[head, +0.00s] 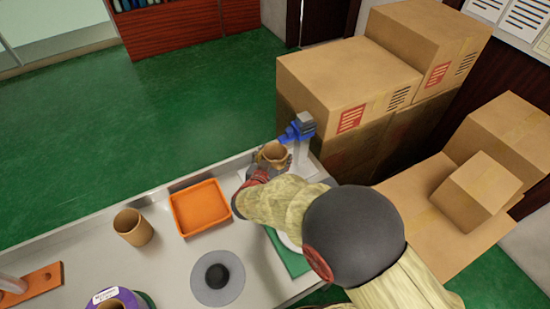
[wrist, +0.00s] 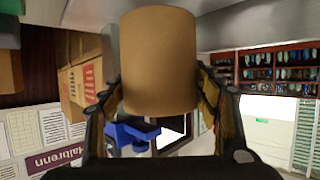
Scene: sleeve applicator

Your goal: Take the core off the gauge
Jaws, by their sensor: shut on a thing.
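My gripper (head: 267,170) is at the back right of the table. It is shut on a brown cardboard core (head: 273,153), with a finger on each side of it. The core fills the middle of the wrist view (wrist: 158,60). The gauge appears to be the grey post with a blue head (head: 299,130), right beside the core in the head view. Blue parts (wrist: 132,132) also show below the core in the wrist view. My arm hides the gauge's lower part, and I cannot tell whether the core touches it.
An orange tray (head: 229,214), another brown core (head: 133,228), a grey disc with a black knob (head: 218,279) and a purple roll (head: 117,299) are on the table (head: 178,262). Large cardboard boxes (head: 345,80) stand close behind the gauge. Green floor lies open at the left.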

